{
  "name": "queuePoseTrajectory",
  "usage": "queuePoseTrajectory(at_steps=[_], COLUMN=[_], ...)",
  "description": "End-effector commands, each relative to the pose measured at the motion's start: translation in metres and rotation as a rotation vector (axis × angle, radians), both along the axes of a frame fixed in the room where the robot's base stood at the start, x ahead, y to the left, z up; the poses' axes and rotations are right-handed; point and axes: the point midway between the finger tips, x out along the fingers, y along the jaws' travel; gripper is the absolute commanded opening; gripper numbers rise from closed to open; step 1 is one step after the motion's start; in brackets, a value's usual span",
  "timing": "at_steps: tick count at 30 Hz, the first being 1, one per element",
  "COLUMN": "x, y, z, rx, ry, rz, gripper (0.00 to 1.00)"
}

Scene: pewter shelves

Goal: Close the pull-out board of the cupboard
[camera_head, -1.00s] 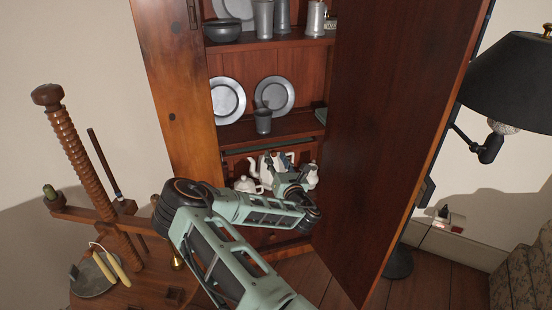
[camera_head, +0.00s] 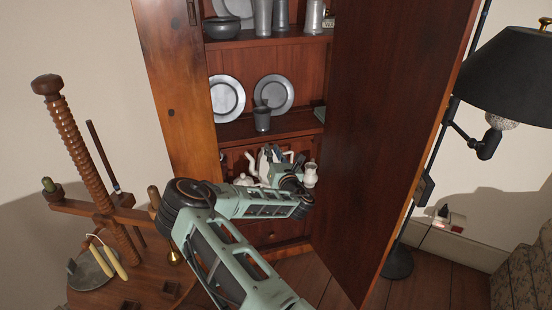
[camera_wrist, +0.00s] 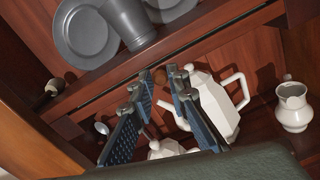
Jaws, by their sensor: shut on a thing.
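The tall wooden cupboard (camera_head: 178,100) stands open. Its pull-out board (camera_wrist: 220,50) shows in the wrist view as a thin wooden front edge just under the shelf with the pewter plates, looking about level with that shelf. My gripper (camera_wrist: 160,80) is at this edge, its two dark fingers either side of a small brown knob (camera_wrist: 158,75), shut on it. In the head view my gripper (camera_head: 276,158) reaches into the cupboard below the middle shelf, and my arm hides much of the lower compartment.
A white teapot (camera_wrist: 215,105) and a white jug (camera_wrist: 292,107) stand in the compartment below the board, close to my fingers. Pewter plates (camera_head: 227,96) and a cup (camera_head: 262,119) stand above. The open door (camera_head: 385,130) is at the right; a wooden stand (camera_head: 70,130) is at the left.

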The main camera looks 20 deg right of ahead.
Motion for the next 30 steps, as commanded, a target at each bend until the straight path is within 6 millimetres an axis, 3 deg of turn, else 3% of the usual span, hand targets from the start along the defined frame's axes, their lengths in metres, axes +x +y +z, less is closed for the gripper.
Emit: queuePoseTrajectory(at_steps=[8,9,14,23,30], x=[0.005,0.005,0.004,0.002,-0.026], y=[0.000,0.000,0.000,0.000,0.003], z=[0.005,0.005,0.004,0.002,0.002], rx=[-0.002,-0.002,-0.002,-0.001,-0.001], ry=[-0.006,-0.006,-0.005,-0.002,-0.001], rz=[0.000,0.000,0.001,-0.001,-0.002], gripper=[0.00,0.17,0.33,0.33,0.33])
